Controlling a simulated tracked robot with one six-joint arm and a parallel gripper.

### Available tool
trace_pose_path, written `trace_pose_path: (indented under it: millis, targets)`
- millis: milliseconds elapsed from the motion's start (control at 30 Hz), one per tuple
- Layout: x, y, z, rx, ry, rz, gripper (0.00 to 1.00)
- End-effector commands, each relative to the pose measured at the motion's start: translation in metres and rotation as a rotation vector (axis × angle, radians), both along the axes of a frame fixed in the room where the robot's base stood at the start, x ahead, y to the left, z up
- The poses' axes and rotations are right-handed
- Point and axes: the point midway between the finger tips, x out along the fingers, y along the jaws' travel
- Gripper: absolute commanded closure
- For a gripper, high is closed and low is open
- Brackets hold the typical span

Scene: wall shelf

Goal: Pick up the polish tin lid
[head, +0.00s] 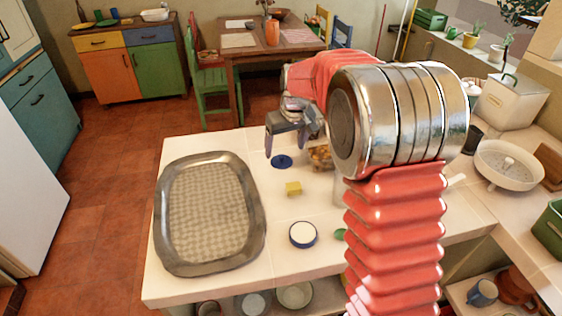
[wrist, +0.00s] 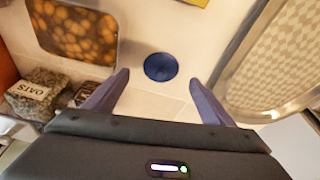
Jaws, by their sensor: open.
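A flat, round, dark blue disc (head: 281,161), which looks like the polish tin lid, lies on the white tiled counter. The lid also shows in the wrist view (wrist: 160,67), between and just beyond the fingertips. My gripper (head: 285,145) is open and empty, above the counter near the lid. In the wrist view its two fingers (wrist: 160,78) are spread wide, one on either side of the lid, not touching it. A round tin (head: 303,234) with a pale top and dark blue rim stands nearer the counter's front.
A large metal-rimmed tray (head: 260,204) fills the counter's left. A yellow block (head: 293,188) lies between lid and tin. A container of brown round things (head: 320,156) is right of the lid. Bare counter surrounds the lid.

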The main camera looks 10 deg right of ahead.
Motion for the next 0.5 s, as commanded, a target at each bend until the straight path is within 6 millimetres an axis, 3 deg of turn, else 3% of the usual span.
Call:
trace_pose_path:
  millis: [233, 500]
  targets:
    - [0.003, 0.001, -0.008, 0.0, 0.001, 0.0, 0.23]
    - [0.014, 0.005, -0.041, 0.0, 0.002, -0.001, 0.23]
